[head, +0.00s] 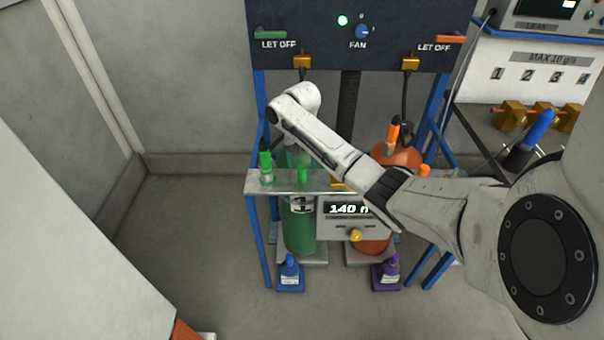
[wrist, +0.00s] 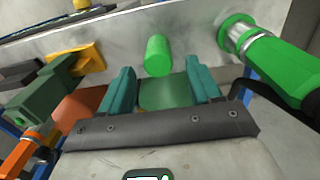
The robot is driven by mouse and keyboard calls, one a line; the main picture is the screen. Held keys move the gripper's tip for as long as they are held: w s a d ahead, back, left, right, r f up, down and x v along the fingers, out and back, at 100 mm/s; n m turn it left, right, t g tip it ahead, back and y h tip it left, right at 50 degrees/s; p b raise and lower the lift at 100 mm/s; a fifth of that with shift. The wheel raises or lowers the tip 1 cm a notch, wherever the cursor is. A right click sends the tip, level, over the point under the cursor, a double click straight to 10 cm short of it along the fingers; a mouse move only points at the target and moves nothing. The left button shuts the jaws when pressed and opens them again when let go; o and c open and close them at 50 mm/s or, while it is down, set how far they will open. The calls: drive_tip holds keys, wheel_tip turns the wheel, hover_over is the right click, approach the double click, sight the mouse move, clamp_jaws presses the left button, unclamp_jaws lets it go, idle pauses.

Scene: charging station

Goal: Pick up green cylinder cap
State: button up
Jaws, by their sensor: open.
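The green cap (head: 303,172) is a small bright green cylinder at the metal shelf above the green gas cylinder (head: 299,232). In the wrist view the cap (wrist: 158,56) is just beyond my gripper, roughly centred between the fingertips. My gripper (wrist: 161,78) is open, with two teal fingers and nothing between them. The cap and fingers look apart, though the exact gap is hard to judge. In the head view my arm hides most of the gripper.
A green hose connector (head: 266,168) stands left of the cap; it also shows in the wrist view (wrist: 270,62). The metal shelf (head: 254,186) runs below. An orange connector (head: 391,138) is at right.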

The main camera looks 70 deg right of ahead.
sight(302, 166)
drive_tip(key=f, duration=0.5)
drive_tip(key=shift+s+a, duration=0.15)
drive_tip(key=shift+a, duration=0.1)
drive_tip(key=shift+c, duration=0.3)
drive_tip(key=c, duration=1)
drive_tip(key=shift+r, duration=0.2)
